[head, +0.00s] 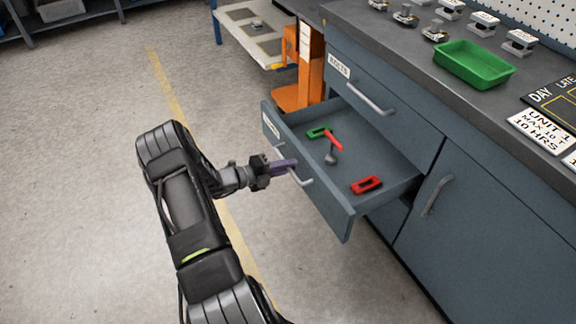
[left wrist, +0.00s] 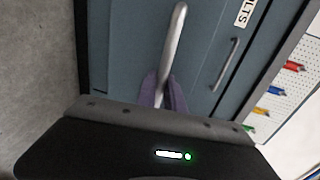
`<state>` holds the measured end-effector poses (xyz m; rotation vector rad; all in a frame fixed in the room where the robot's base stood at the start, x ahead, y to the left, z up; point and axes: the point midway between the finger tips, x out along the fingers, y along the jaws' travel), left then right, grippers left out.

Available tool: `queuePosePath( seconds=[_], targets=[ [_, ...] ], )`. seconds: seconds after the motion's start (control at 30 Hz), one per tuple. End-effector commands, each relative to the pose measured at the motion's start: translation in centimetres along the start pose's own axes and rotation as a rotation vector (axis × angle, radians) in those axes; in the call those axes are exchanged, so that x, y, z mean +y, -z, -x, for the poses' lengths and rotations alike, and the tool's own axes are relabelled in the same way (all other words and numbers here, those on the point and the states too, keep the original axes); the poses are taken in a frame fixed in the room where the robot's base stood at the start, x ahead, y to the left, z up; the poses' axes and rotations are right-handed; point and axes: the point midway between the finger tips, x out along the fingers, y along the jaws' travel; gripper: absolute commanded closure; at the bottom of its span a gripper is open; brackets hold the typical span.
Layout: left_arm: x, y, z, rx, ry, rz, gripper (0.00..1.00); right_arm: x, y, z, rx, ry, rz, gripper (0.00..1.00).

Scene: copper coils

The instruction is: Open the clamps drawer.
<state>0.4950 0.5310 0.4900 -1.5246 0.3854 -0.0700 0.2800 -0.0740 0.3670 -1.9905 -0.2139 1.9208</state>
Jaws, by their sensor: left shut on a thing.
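The lower drawer (head: 340,205) of the blue-grey cabinet stands pulled out in the head view; the small label on its front is too small to read. Inside lie a green-and-red clamp (head: 325,137) and a red clamp (head: 367,185). My left gripper (head: 289,166) is at the drawer's front, its purple fingers shut on the silver drawer handle (head: 303,181). In the left wrist view, the handle (left wrist: 174,42) runs up from between the fingers (left wrist: 164,95). My right gripper is not in view.
Above is a shut drawer (head: 390,112) with its own handle. A shut cabinet door (head: 450,225) is on the right. The worktop (head: 415,60) bears a green tray (head: 474,64) and several metal parts. An orange stand (head: 308,75) is behind the drawer. The floor at left is clear.

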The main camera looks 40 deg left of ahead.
Motion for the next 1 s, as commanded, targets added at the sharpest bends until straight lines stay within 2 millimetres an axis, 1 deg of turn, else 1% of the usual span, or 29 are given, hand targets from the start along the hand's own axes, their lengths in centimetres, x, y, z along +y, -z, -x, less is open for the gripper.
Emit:
queuePosePath(
  seconds=[0.03, 0.27, 0.53, 0.63, 0.77, 1.0],
  targets=[
    [0.1, 0.0, 0.0, 0.0, -0.003, 0.001, 0.85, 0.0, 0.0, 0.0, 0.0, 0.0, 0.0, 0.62],
    [0.1, 0.0, 0.0, 0.0, -0.001, 0.0, 0.66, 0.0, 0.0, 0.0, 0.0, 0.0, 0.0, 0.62],
    [0.0, 0.0, 0.1, 0.0, -0.001, 0.0, 0.66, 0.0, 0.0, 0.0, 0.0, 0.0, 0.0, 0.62],
    [0.0, 0.0, 0.6, -0.001, -0.001, 0.0, 0.66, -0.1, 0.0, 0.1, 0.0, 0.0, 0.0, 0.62],
    [-0.1, -0.1, 2.1, -0.003, -0.002, 0.0, 0.66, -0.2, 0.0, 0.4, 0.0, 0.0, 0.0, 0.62],
    [0.0, 0.0, 6.1, -0.002, -0.003, 0.001, 0.66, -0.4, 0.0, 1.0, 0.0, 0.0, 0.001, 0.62]
  ],
)
